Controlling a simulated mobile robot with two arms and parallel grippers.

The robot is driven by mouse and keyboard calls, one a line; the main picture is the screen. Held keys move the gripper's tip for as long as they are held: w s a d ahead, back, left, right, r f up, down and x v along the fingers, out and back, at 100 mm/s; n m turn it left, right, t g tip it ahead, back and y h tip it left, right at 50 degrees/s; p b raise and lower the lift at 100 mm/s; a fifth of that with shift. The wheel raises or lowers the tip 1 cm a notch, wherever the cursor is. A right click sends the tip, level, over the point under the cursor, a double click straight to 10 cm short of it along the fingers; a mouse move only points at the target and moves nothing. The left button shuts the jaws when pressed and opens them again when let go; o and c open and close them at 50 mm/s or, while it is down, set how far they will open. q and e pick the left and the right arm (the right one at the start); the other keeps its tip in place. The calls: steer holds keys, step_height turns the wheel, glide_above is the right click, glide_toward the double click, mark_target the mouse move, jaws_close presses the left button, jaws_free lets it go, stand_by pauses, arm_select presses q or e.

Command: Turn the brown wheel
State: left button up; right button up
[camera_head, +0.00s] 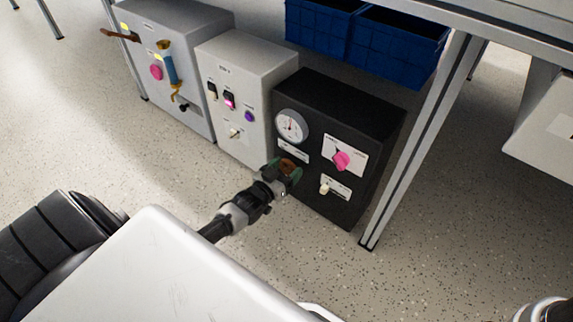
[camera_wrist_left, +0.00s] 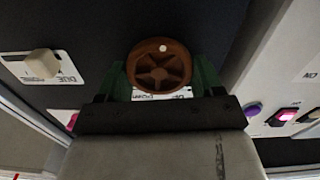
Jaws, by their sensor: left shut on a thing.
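The brown wheel (camera_wrist_left: 160,68) is a round spoked handle with a small pale dot on its rim. It sits on the front of the black box (camera_head: 338,112), low on its left side. In the head view the wheel (camera_head: 287,165) is partly covered by my left gripper (camera_head: 284,173). In the left wrist view, my left gripper (camera_wrist_left: 162,80) has a green finger on each side of the wheel and is shut on it.
The black box also carries a round gauge (camera_head: 291,126), a pink knob (camera_head: 341,160) and a cream knob (camera_head: 325,188). A white box (camera_head: 247,62) and a grey box (camera_head: 180,30) stand to the left. A metal table leg (camera_head: 417,140) rises close on the right.

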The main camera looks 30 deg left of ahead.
arm_select(q)
steer(key=shift+n, duration=0.4)
steer(key=o, duration=0.9)
